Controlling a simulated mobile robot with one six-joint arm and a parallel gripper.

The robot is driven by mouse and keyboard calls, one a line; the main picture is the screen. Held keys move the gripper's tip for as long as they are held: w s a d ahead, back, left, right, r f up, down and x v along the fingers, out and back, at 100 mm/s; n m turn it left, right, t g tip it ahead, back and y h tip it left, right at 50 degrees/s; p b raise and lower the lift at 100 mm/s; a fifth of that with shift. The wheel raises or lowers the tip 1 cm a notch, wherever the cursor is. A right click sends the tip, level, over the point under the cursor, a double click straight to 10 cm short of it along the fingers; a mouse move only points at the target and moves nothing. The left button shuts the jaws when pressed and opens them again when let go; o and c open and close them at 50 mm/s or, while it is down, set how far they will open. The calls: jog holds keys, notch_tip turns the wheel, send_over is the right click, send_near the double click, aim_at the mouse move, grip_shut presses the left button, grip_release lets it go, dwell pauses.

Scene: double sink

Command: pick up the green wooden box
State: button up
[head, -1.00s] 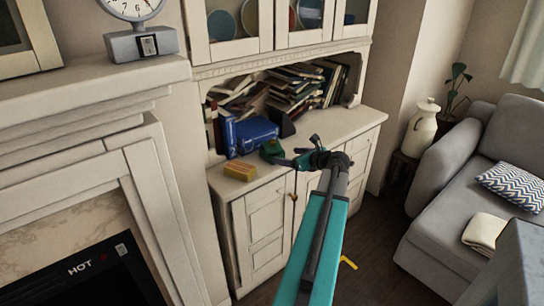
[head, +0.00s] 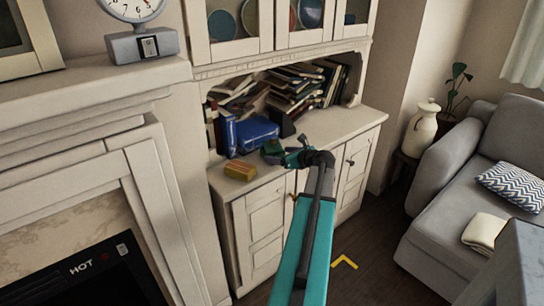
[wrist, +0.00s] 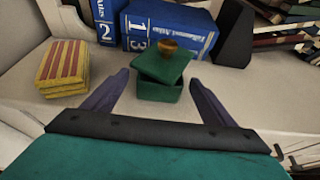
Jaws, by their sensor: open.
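The green wooden box (wrist: 158,91) stands on the cabinet counter in the wrist view. Its green lid (wrist: 162,67), with a round brown knob (wrist: 168,46), sits tilted and askew on top. The box also shows in the head view (head: 271,148), partly hidden by my gripper. My gripper (wrist: 158,78) is open, with one dark finger on each side of the box and visible gaps between fingers and box. Nothing is held.
Blue books (wrist: 168,27) stand close behind the box, with a black bookend (wrist: 234,35) to their right. A yellow and red striped block (wrist: 63,68) lies to the left. The counter (head: 335,128) is clear to the right. Piled books (head: 300,85) fill the shelf behind.

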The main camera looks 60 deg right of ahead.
jog(key=shift+x, duration=2.4)
jog(key=c, duration=1.2)
